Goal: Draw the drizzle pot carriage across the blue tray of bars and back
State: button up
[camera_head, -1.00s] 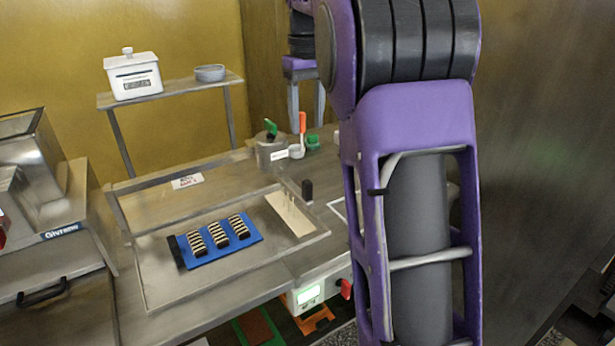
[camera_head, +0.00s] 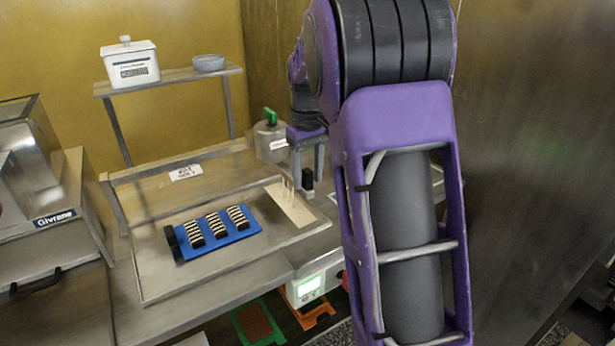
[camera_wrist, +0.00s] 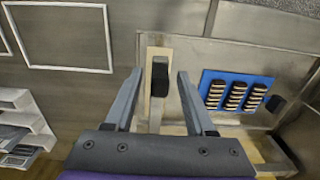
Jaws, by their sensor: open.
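The drizzle pot (camera_head: 270,143), a grey metal cylinder with a green knob on top, stands at the back right of the metal bed. A black upright handle (camera_head: 308,180) stands at the bed's right side; it also shows in the wrist view (camera_wrist: 160,79). The blue tray (camera_head: 253,247) lies on the bed, with dark, pale-striped bars (camera_head: 217,225) in three rows. My gripper (camera_head: 308,172) is open and points down at the handle. In the wrist view the handle appears between my gripper's fingers (camera_wrist: 159,75); I cannot tell whether they touch it.
A pale strip with thin pins (camera_head: 290,205) lies between tray and handle. A raised metal rail (camera_head: 165,165) runs along the bed's back. A machine (camera_head: 45,200) stands at left. A shelf (camera_head: 180,80) holds a white box and a bowl.

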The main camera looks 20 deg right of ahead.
jog(key=shift+f, duration=0.1)
grip_shut()
dwell(1.4)
